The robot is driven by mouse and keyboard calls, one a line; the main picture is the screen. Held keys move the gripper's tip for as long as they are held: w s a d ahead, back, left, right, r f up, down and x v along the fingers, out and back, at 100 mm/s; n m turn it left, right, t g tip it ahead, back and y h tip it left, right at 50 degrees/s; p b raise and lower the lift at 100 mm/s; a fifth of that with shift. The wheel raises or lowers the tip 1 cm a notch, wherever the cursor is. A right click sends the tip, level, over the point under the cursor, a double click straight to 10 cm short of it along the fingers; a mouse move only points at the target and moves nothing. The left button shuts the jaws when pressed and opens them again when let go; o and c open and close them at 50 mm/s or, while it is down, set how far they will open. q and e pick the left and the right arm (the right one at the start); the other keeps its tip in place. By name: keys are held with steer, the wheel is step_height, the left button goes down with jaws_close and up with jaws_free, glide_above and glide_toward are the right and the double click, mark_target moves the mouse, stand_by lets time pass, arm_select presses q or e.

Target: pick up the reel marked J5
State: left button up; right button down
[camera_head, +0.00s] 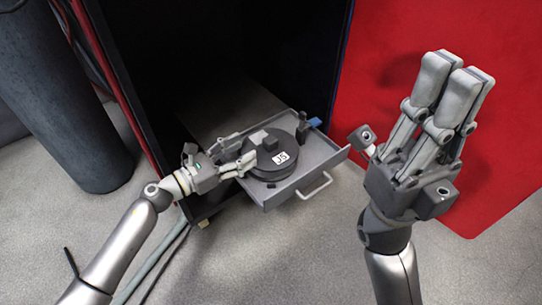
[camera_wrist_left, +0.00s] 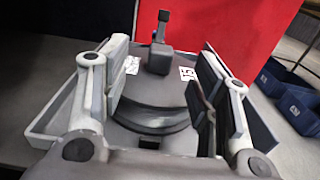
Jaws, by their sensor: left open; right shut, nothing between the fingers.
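The dark round reel (camera_head: 262,174) lies flat in an open grey drawer (camera_head: 330,155). A white label reading J5 (camera_head: 281,157) faces up at its edge. My left gripper (camera_head: 250,147) is open at the reel's left side, with its fingers reaching over the drawer. In the left wrist view the reel (camera_wrist_left: 150,118) shows between the two spread fingers (camera_wrist_left: 165,70), and part of the label (camera_wrist_left: 188,73) shows by the right finger. I cannot tell whether either finger touches it. My right gripper (camera_head: 455,75) is shut and empty, raised at the right, away from the drawer.
The drawer juts from a dark cabinet (camera_head: 220,60) and has a pale handle (camera_head: 315,186). A small dark upright object (camera_head: 302,124) stands at the drawer's back right. A red panel (camera_head: 390,40) rises behind my right gripper. Blue bins (camera_wrist_left: 300,108) show in the left wrist view.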

mark_target(265, 142)
arm_select(q)
steer(key=x, duration=0.3)
steer(key=shift+w+d, duration=0.1)
steer(key=shift+d, duration=0.1)
steer(key=shift+f+b+x, duration=0.2)
steer(key=shift+b+x, duration=0.4)
steer(key=shift+x, duration=0.75)
steer(key=shift+f+b+x, duration=0.2)
steer(key=shift+b+x, duration=0.35)
steer(key=shift+x, duration=0.8)
steer(key=shift+d, duration=0.1)
steer(key=shift+s, duration=0.2)
steer(key=shift+c, duration=0.5)
jaws_close()
steer(key=shift+r, duration=0.1)
